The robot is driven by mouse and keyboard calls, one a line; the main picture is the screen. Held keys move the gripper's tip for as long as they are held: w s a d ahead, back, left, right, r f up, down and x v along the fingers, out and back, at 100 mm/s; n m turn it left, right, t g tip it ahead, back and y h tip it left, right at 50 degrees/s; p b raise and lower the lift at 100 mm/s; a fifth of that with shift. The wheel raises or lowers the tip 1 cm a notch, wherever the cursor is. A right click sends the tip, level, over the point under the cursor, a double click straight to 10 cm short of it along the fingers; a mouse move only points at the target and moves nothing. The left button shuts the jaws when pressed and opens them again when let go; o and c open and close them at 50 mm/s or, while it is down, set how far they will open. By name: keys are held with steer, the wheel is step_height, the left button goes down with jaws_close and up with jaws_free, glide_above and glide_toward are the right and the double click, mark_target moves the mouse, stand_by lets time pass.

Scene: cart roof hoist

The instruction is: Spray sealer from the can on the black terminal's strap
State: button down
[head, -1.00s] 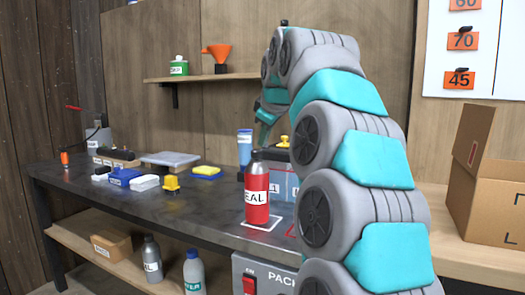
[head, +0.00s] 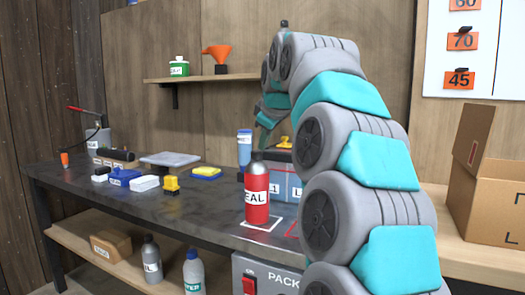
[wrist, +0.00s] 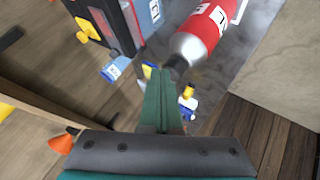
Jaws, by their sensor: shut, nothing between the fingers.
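The red sealer can (head: 257,198), with a dark grey top and a white label reading "EAL", stands upright on the workbench on a white-outlined square. Behind it is the battery (head: 281,184), with a black top and a yellow cap (head: 284,142); the can and my arm partly hide it. I cannot make out the black terminal or its strap. My gripper (head: 263,138) is above and behind the can, empty. In the wrist view its green fingers (wrist: 160,100) are shut together. The can (wrist: 196,38) shows beyond them at upper right, and the battery (wrist: 112,22) at upper left.
On the workbench (head: 120,205) are a blue bottle (head: 244,148), a yellow-blue sponge (head: 206,173), a yellow clip (head: 171,184) and several small boxes. A shelf (head: 200,77) holds an orange funnel (head: 218,54). A cardboard box (head: 490,200) stands at right.

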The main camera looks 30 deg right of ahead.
steer(key=shift+r+p, duration=0.45)
steer(key=shift+r, duration=0.05)
steer(key=shift+r+p, duration=1.4)
steer(key=shift+r, duration=1.55)
steer(key=shift+r, duration=0.1)
stand_by(0.4)
